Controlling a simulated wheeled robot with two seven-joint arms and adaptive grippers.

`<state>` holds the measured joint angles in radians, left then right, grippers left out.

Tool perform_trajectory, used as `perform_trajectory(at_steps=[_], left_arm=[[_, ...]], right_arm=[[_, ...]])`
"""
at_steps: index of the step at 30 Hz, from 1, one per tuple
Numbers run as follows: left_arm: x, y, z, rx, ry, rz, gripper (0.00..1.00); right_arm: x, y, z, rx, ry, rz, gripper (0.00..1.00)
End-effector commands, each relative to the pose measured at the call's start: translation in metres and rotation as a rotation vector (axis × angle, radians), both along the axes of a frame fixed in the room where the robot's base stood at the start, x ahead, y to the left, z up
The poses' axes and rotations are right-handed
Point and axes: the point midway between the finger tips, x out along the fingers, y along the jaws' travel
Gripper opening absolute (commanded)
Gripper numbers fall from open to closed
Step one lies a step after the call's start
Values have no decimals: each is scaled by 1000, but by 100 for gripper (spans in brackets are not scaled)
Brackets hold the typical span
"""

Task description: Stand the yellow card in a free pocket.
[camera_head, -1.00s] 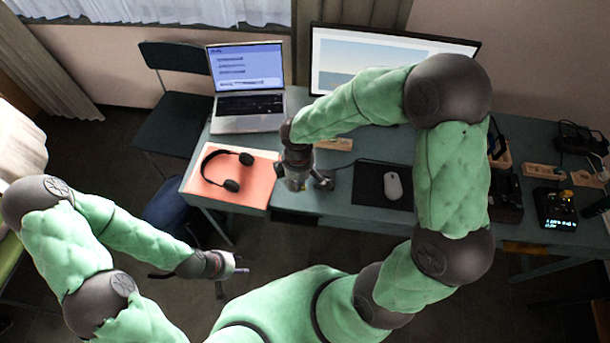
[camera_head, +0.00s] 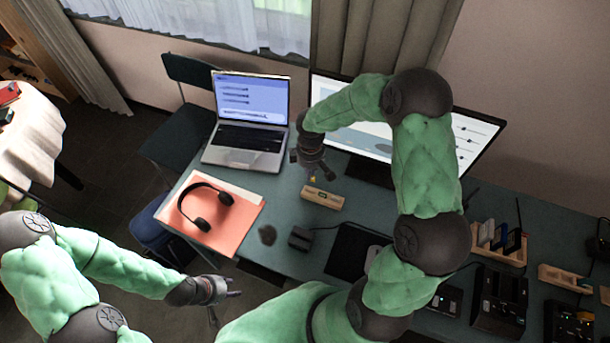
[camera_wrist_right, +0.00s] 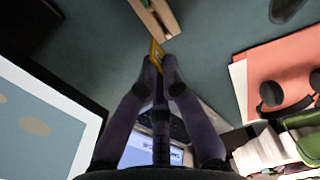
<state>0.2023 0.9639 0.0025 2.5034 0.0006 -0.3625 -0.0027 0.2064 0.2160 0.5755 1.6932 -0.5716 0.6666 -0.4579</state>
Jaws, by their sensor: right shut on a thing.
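The yellow card (camera_wrist_right: 156,50) is pinched between the fingertips of my right gripper (camera_wrist_right: 161,66) in the right wrist view; only a small part of it shows. In the head view my right gripper (camera_head: 313,170) is over the desk, with a speck of the yellow card (camera_head: 313,179) below its fingers. A small wooden block (camera_head: 322,197) lies just in front of it. A wooden rack (camera_head: 515,257) with dark and blue cards in it stands on the right of the desk; its free pockets are too small to tell. My left gripper (camera_head: 232,293) is off the desk's front edge, its fingers unclear.
The laptop (camera_head: 245,135) and monitor (camera_head: 470,145) stand at the back. Headphones (camera_head: 222,197) rest on an orange folder (camera_head: 232,240). A black mat (camera_head: 345,250) and dark devices (camera_head: 498,300) lie further right. Another wooden block (camera_head: 563,277) is at the right.

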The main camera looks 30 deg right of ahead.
Motion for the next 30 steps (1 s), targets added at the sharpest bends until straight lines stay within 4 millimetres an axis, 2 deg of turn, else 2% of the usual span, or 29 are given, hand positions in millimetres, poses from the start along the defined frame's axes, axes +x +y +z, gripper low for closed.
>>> perform_trajectory(at_steps=[16, 30], left_arm=[[0, 0, -4, 0, 0, 0, 40], [0, 0, -30, 0, 0, 0, 40]], right_arm=[[0, 0, -5, -1, -1, -1, 0], [0, 0, -41, -1, -1, -1, 0]])
